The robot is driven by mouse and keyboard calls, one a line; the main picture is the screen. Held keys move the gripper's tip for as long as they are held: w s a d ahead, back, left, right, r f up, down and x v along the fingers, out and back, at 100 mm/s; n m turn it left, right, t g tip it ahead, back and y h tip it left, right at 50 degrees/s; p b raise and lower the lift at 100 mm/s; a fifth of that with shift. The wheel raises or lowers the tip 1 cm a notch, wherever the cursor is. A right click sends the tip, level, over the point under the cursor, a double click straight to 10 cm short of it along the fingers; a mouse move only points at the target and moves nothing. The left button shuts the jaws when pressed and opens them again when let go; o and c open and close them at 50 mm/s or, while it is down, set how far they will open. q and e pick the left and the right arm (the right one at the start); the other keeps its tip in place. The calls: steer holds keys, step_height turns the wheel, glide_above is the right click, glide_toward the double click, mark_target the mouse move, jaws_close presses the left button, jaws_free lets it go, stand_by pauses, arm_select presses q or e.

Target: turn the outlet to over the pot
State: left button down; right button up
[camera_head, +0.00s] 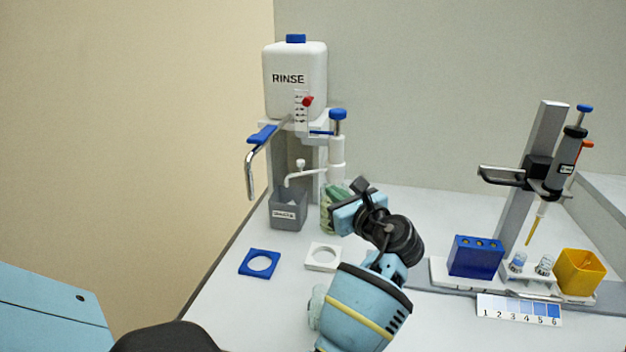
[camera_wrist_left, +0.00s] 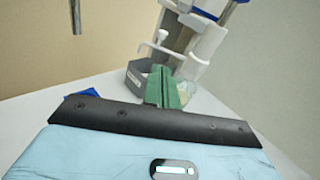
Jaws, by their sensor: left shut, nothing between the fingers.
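The outlet (camera_head: 305,174) is a thin white spout on the white pump with a blue knob (camera_head: 338,115). The spout also shows in the left wrist view (camera_wrist_left: 160,46), above the grey container (camera_wrist_left: 136,76). My left gripper (camera_head: 335,190) is just right of and below the spout, in front of the pump's lower part, partly hiding it. Its green fingers (camera_wrist_left: 161,86) are shut and empty. I cannot make out any separate pot. My right gripper is out of view.
A white RINSE tank (camera_head: 295,85) with a red tap and a blue-handled lever (camera_head: 262,135) stand behind. A pipette stand (camera_head: 530,170), blue rack (camera_head: 476,256) and yellow cup (camera_head: 580,272) are right.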

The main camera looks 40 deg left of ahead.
mark_target(303, 164)
arm_select(q)
steer(key=shift+w+d+r+m+g, duration=0.3)
steer(key=shift+d+r+m, duration=0.15)
steer(key=shift+r+m, duration=0.1)
steer(key=x, duration=1.3)
steer(key=shift+a+r+b, duration=0.1)
steer(key=shift+b, duration=0.2)
steer(key=shift+a, duration=0.35)
steer(key=shift+w, duration=0.1)
